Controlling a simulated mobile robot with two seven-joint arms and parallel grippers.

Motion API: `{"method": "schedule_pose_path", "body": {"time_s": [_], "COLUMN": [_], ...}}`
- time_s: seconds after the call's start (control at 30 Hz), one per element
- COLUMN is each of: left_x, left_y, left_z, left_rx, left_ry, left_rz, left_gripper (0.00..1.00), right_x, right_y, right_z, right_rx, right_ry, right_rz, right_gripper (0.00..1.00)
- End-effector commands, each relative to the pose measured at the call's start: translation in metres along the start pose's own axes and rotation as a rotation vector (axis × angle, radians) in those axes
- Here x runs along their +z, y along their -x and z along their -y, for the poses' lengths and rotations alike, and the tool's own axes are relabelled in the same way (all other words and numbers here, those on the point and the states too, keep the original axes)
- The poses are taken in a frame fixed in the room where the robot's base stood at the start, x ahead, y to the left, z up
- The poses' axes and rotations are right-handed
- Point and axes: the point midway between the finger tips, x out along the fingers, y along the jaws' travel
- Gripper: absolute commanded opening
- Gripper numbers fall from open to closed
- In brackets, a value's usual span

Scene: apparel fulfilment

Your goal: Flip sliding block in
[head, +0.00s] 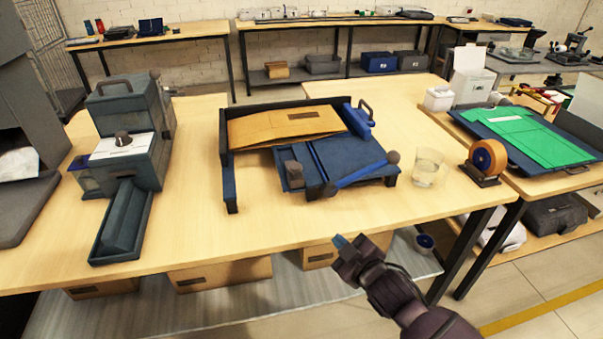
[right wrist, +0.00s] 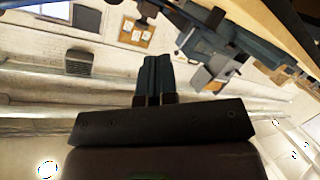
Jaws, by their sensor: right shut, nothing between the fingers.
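A dark blue fixture (head: 325,166) stands on the wooden table. A tan board with a dark slot (head: 285,127) lies across its back part. A small grey block (head: 294,174) sits at its front left, and a blue block with a handle (head: 359,121) stands at its back right. A blue lever with a round knob (head: 362,174) slants across its right side. I cannot tell for sure which part is the sliding block. My right gripper (head: 346,244) is shut and empty, in front of the table's edge, apart from the fixture; its closed fingers show in the right wrist view (right wrist: 154,72). My left gripper is out of view.
A clear glass (head: 427,167) and an orange tape roll (head: 488,160) stand right of the fixture. A grey machine with a tray (head: 126,130) stands at the left. The tabletop in front of the fixture is clear. Cardboard boxes (head: 222,275) sit below.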

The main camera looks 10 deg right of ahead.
Motion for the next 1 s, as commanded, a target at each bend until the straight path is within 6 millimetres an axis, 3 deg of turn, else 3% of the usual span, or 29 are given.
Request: {"method": "schedule_pose_path", "body": {"time_s": [0.1,0.4,0.63,1.0], "left_x": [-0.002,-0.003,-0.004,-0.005], "left_y": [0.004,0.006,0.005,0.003], "left_z": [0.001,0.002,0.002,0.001], "left_rx": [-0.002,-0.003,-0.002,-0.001], "left_ry": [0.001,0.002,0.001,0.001], "left_rz": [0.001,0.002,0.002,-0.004], "left_gripper": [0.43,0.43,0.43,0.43], "right_x": [-0.032,-0.071,-0.079,-0.061], "right_y": [-0.023,-0.054,-0.066,-0.07], "right_z": [-0.015,-0.034,-0.04,-0.036], "right_rx": [0.012,0.068,0.105,0.102], "right_ry": [0.286,0.96,1.427,2.086], "right_rz": [-0.048,-0.074,-0.044,0.055], "right_gripper": [0.0,0.0,0.0,0.0]}}
